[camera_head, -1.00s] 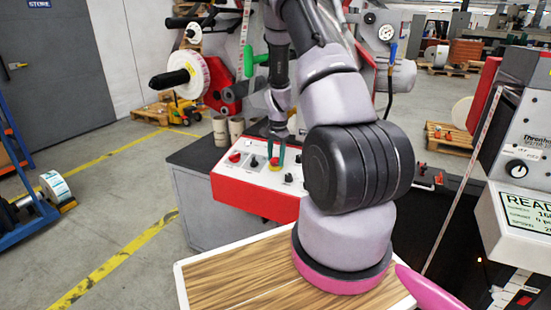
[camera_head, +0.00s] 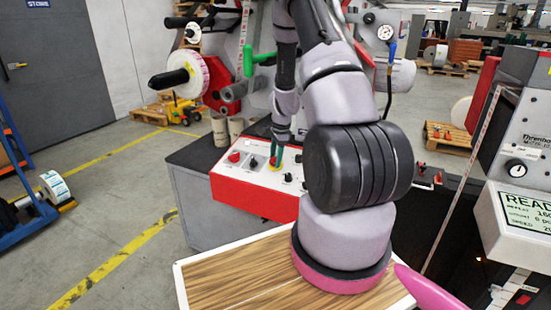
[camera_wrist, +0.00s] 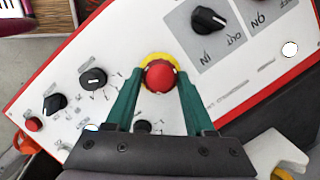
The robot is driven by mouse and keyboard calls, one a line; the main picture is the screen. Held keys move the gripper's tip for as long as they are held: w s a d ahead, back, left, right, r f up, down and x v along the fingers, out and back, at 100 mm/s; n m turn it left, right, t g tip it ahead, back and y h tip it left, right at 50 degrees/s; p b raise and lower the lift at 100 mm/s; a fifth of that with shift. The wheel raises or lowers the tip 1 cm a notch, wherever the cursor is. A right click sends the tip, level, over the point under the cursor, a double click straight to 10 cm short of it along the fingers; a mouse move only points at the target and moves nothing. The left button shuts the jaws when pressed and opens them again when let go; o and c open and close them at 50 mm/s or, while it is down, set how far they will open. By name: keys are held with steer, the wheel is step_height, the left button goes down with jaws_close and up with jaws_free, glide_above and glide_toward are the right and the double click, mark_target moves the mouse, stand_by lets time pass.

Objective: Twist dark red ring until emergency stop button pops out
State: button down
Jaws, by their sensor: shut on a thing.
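The emergency stop button (camera_wrist: 159,76) is red and round, on a yellow base, on a white control panel with a red rim. In the wrist view, the two green fingers of my gripper (camera_wrist: 158,82) stand on either side of it and are shut on its red part. In the head view my gripper (camera_head: 276,158) reaches down onto the panel (camera_head: 240,195), and the fingers mostly cover the button. I cannot make out a separate dark red ring, nor whether the button is in or out.
Black knobs (camera_wrist: 208,19) and (camera_wrist: 92,79) sit near the button, with a small red button (camera_wrist: 34,124) at the panel's left in the wrist view. A green handle (camera_head: 257,58) is above the panel. A wooden-topped table (camera_head: 235,280) is in front.

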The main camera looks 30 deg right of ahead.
steer(key=shift+c, duration=1.3)
jaws_free()
step_height(320, 180, up, 11)
steer(key=s, duration=0.2)
steer(key=shift+d+f, duration=0.2)
steer(key=shift+d, duration=0.15)
